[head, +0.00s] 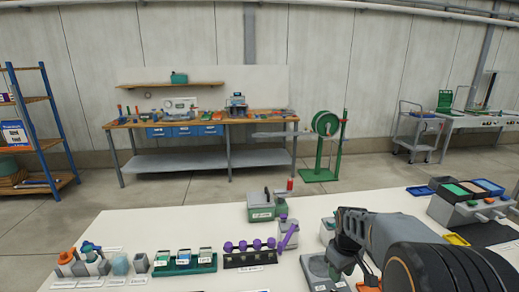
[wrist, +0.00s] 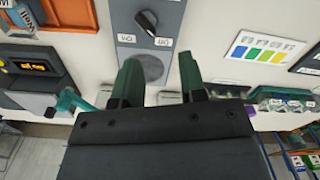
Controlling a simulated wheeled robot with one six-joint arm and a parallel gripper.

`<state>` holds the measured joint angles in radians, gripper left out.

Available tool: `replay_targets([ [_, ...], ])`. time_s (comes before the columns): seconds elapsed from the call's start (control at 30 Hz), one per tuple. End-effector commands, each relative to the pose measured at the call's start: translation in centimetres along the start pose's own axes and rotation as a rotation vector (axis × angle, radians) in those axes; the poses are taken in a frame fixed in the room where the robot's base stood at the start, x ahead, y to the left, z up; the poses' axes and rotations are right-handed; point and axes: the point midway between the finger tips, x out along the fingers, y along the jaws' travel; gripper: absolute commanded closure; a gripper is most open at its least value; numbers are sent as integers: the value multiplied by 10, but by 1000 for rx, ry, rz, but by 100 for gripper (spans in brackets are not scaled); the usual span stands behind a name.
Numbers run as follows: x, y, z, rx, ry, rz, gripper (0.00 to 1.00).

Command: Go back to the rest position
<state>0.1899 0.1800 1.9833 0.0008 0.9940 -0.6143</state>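My gripper (wrist: 159,68) shows in the wrist view with two dark green fingers spread apart and nothing between them. A grey plate with a dark round knob (wrist: 147,18) and small white labels lies beyond the fingertips, apart from them as far as I can tell. In the head view my arm reaches in from the lower right, and my gripper (head: 343,262) points down over a grey plate (head: 316,270) on the white table. The fingertips are partly hidden there.
The white table (head: 190,222) carries a green rack of small containers (head: 184,262), a dark rack with purple knobs (head: 249,255), a green-and-grey device (head: 262,209) and a grey unit with trays (head: 470,205). A colour chart (wrist: 264,48) and an orange display (wrist: 38,68) show in the wrist view.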

Motion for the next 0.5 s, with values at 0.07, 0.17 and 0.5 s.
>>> replay_targets([
  [0.07,-10,-22,17,145,25,14,62],
  [0.17,-20,-49,38,304,68,29,62],
  [0.5,-46,-114,92,459,249,58,62],
])
